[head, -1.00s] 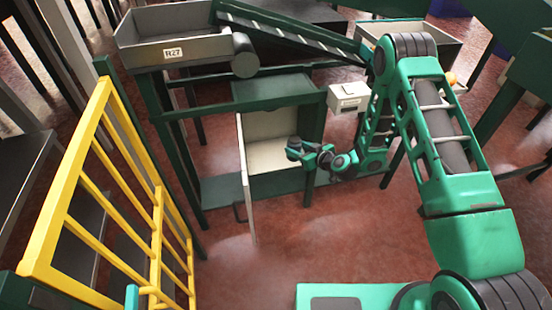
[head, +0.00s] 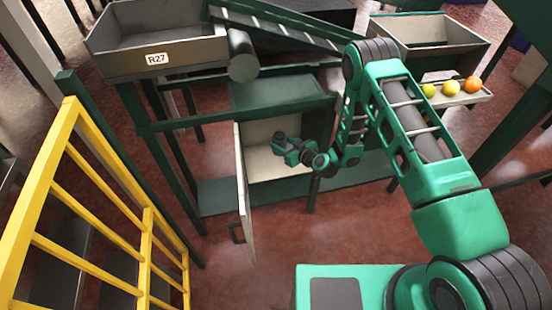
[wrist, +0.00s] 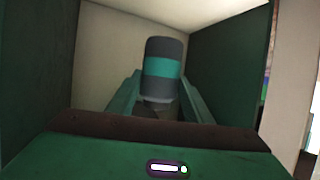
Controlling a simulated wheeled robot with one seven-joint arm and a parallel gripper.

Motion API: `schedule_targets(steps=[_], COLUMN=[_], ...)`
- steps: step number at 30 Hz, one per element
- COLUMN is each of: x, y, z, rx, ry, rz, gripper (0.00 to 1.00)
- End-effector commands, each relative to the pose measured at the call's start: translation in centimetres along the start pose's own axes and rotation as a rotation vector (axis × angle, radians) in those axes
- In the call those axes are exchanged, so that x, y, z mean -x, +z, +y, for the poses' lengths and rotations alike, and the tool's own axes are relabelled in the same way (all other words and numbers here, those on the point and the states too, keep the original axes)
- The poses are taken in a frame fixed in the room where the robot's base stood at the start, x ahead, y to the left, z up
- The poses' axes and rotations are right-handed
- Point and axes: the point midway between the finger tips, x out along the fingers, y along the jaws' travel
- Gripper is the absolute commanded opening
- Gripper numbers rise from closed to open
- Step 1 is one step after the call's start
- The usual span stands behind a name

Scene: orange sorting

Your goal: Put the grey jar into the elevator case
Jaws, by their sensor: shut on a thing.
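The grey jar (wrist: 163,72) with a teal band stands roughly upright between the fingers of my gripper (wrist: 155,100) in the wrist view. My gripper is shut on it. In the head view the jar (head: 279,137) is a small dark shape at the tip of my gripper (head: 289,147), in front of the elevator case's opening. The elevator case (head: 258,132) has a cream inside and its door (head: 245,195) stands open on the left. Its pale inner wall (wrist: 112,58) surrounds the jar in the wrist view. Whether the jar touches the case floor cannot be told.
A yellow railing (head: 52,165) stands at the left. A grey bin marked R27 (head: 110,62) and a sloping conveyor (head: 290,27) are above the case. The red floor in front is open.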

Motion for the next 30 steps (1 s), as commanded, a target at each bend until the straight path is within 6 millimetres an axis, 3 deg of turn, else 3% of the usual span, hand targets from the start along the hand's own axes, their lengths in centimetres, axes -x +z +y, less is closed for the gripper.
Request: schedule_targets(steps=[9,17,25,30], x=[-2.2,-2.9,-4.2,-4.3], y=[4.2,5.7,8.7,8.8], z=[-1.1,-1.4,-1.4,-1.4], rx=[0.004,0.005,0.006,0.006], ry=[-0.013,-0.016,-0.016,-0.016], rz=[-0.001,-0.001,-0.001,0.001], gripper=[0.18,0.18,0.18,0.18])
